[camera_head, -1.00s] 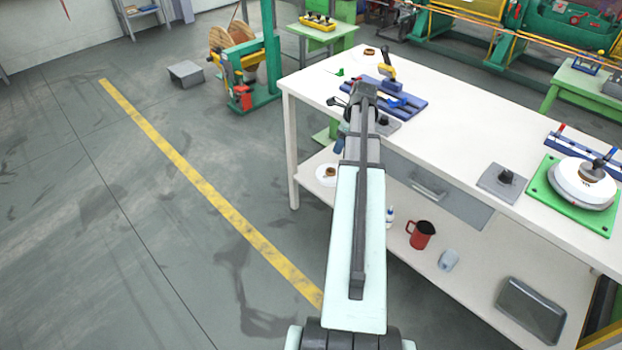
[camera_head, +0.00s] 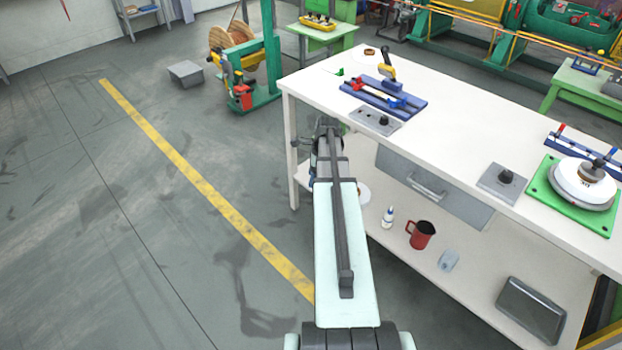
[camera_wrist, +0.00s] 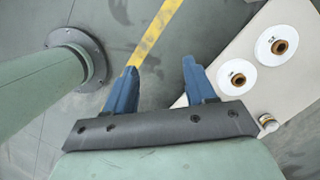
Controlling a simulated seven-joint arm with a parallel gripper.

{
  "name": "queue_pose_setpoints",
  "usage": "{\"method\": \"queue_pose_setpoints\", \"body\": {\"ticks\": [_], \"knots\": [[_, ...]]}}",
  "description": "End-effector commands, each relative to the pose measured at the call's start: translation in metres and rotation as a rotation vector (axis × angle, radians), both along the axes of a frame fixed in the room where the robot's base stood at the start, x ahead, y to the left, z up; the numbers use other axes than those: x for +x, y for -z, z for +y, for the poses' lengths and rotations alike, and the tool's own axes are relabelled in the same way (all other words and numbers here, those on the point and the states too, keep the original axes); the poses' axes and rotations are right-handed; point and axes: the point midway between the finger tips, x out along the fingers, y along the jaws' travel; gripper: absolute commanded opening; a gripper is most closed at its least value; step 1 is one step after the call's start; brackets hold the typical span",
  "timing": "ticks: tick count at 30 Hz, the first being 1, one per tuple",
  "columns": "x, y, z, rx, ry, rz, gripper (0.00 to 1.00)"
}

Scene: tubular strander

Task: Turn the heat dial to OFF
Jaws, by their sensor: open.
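One knob plate (camera_head: 368,123) is near the front edge by the blue fixture. The other knob plate (camera_head: 495,187) is farther right, beside the green base. I cannot tell which is the heat dial, and no marking or pointer is readable. My gripper (camera_wrist: 160,67) is open and empty in the wrist view, with blue fingers wide apart. In the head view, my arm's end is left of the bench's front edge, apart from both knobs. Neither knob shows in the wrist view.
A blue fixture (camera_head: 400,102) with a yellow-handled tool stands behind the nearer knob. A green base (camera_head: 545,190) carries a white round unit. The lower shelf (camera_head: 465,275) holds a red mug (camera_head: 421,235). White discs (camera_wrist: 279,45) show in the wrist view.

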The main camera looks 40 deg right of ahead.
Motion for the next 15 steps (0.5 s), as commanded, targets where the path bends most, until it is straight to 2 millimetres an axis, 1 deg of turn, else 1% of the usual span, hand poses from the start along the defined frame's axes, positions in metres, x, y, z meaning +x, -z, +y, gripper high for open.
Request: {"method": "queue_pose_setpoints", "body": {"ticks": [1, 6, 15], "knots": [[0.0003, 0.0031, 0.0040, 0.001, -0.013, 0.002, 0.55], [0.0010, 0.0085, 0.0098, 0.001, -0.039, 0.005, 0.55], [0.0013, 0.0097, 0.0109, 0.000, -0.044, 0.005, 0.55]]}}
